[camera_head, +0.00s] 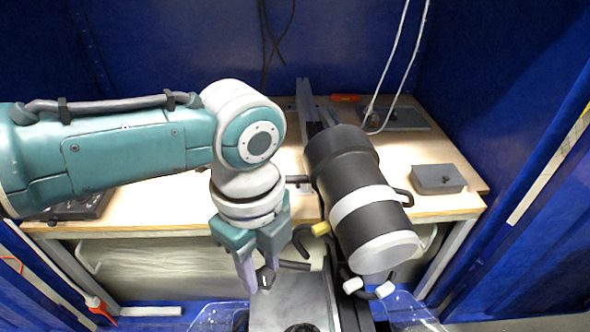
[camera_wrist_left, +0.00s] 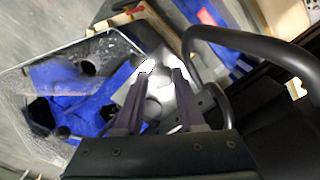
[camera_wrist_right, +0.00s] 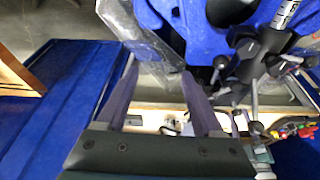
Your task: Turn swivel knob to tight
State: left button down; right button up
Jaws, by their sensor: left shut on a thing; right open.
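The thruster (camera_head: 340,155) is a thick black cylinder with a white band and a pale end cap. It lies tilted over the front edge of the bench, with curved black handles at its sides. My left gripper (camera_head: 258,283) points down to the left of its lower end. Its fingers are shut on a small dark piece, which looks like the swivel knob (camera_head: 267,276). In the left wrist view, glare between the fingertips hides the knob's shape and its turn angle. My right gripper (camera_wrist_right: 160,72) is outside the head view; its wrist view shows its fingers apart and empty.
The wooden bench (camera_head: 405,160) carries a grey box (camera_head: 438,180) at right and a flat dark plate (camera_head: 400,118) with cables at the back. Blue curtains enclose the sides. Clear plastic bins stand low in front.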

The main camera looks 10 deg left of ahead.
aim_at(263, 274)
pick_arm(q)
jog(key=shift+d+m, duration=0.1)
jog(key=shift+m, duration=0.9)
jog(key=c, duration=0.5)
grip_release()
notch_tip(263, 274, up, 10)
jog(key=shift+p, duration=1.25)
